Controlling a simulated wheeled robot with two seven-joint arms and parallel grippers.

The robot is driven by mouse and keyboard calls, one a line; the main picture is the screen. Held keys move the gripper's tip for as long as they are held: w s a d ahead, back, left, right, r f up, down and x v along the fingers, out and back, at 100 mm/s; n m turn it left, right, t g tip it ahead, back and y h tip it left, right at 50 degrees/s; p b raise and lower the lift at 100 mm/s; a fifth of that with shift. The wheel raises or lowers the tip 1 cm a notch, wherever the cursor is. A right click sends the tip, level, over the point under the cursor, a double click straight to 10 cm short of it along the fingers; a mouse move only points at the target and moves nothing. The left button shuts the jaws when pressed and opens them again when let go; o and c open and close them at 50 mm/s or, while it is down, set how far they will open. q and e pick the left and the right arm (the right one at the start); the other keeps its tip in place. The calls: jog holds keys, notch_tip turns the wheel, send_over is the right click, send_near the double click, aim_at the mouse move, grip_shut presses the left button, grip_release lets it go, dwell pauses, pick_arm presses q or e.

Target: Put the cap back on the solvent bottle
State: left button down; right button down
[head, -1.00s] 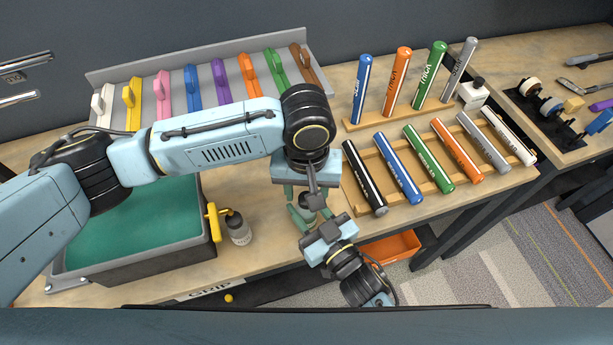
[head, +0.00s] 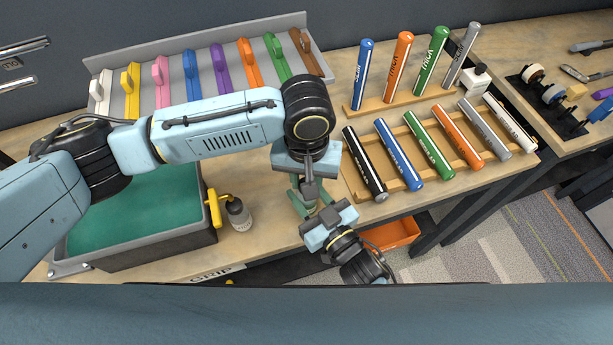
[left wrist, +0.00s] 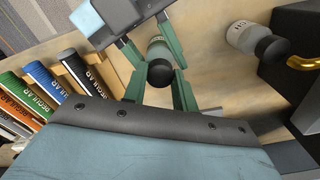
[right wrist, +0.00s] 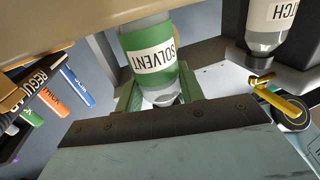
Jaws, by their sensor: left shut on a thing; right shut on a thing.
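The solvent bottle (right wrist: 150,50) has a green label and pale shoulder. In the right wrist view it stands between the green fingers of my right gripper (right wrist: 160,88), which is shut on it. In the left wrist view the black cap (left wrist: 160,73) is between the fingers of my left gripper (left wrist: 160,84), which is shut on it. The cap lies in line with the bottle (left wrist: 158,48), over its top. I cannot tell whether cap and neck touch. In the head view my left gripper (head: 304,186) is above my right gripper (head: 312,203), hiding most of the bottle.
Another bottle (head: 239,214) with a black cap stands beside the green-lined basin (head: 140,215) and its yellow-handled clamp (head: 215,205). Several grips lie in a wooden rack (head: 350,180) to the right. An orange bin (head: 392,234) is below the bench edge.

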pick_arm(q)
jog(key=m, duration=1.4)
jog(key=shift+m, duration=0.3)
jog(key=m, duration=0.5)
jog(key=c, duration=1.1)
grip_release()
jog(key=shift+r, duration=0.1)
notch_tip(320, 180, up, 4)
jog(key=shift+r, duration=0.15)
jog(key=shift+c, duration=0.4)
